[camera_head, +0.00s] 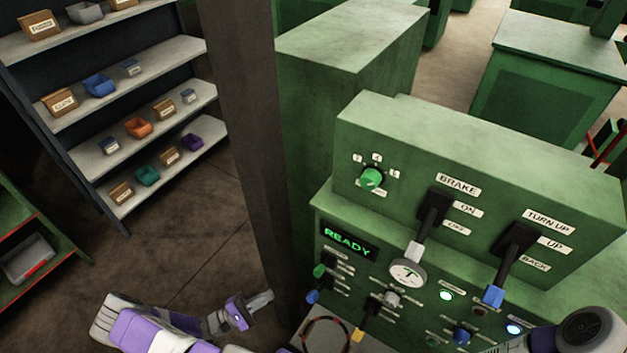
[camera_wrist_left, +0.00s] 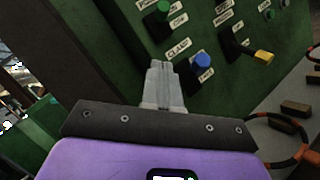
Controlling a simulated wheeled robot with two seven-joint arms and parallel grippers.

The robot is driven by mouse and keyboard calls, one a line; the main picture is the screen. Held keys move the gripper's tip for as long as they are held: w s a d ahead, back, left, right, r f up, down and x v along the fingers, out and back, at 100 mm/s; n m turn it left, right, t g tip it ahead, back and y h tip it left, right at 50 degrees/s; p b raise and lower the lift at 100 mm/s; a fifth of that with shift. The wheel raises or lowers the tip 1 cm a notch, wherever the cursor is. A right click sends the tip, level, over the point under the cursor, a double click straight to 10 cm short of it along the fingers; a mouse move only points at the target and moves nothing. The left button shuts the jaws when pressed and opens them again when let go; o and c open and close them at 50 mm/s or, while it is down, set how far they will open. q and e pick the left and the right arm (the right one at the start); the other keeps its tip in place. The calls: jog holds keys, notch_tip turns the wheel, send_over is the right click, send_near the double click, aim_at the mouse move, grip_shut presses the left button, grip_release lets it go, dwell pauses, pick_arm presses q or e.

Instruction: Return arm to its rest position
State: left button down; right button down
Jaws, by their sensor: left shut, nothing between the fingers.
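My left arm comes in from the lower left of the head view, purple and grey. Its gripper (camera_head: 268,297) is in front of the lower left of the green machine panel (camera_head: 345,210), near the dark post. In the left wrist view the gripper's two grey fingers (camera_wrist_left: 162,70) are together and empty. They point toward the panel, close in the picture to a blue knob (camera_wrist_left: 202,61) and a green knob (camera_wrist_left: 163,7); I cannot tell the gap. A grey and dark part of my right arm shows at the lower right of the head view; its gripper is out of view.
A dark post (camera_head: 245,150) stands left of the panel. The panel carries levers, a gauge (camera_head: 408,272) and a lit READY display (camera_head: 349,242). A shelf with small bins (camera_head: 138,127) stands at the left. Bare floor (camera_head: 180,235) lies between shelf and post.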

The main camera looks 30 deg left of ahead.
pick_arm(q)
jog(key=s+d+f+m+g+y+b, duration=0.2)
jog(key=d+f+m+g, duration=0.4)
jog(key=d+g, duration=0.45)
jog(key=s+d+f+m+g+y+b, duration=0.1)
jog(key=s+d+f+m+g+b, duration=0.15)
jog(key=d+f+m+g, duration=0.5)
jog(key=w+d+r+m+t+y+b, duration=0.1)
jog(key=w+d+r+m+y+b, duration=0.1)
jog(key=w+d+r+m+y, duration=0.1)
jog(key=shift+w+d+r+m+y, duration=0.3)
jog(key=shift+w+d+m+y, duration=0.45)
jog(key=shift+w+d, duration=0.35)
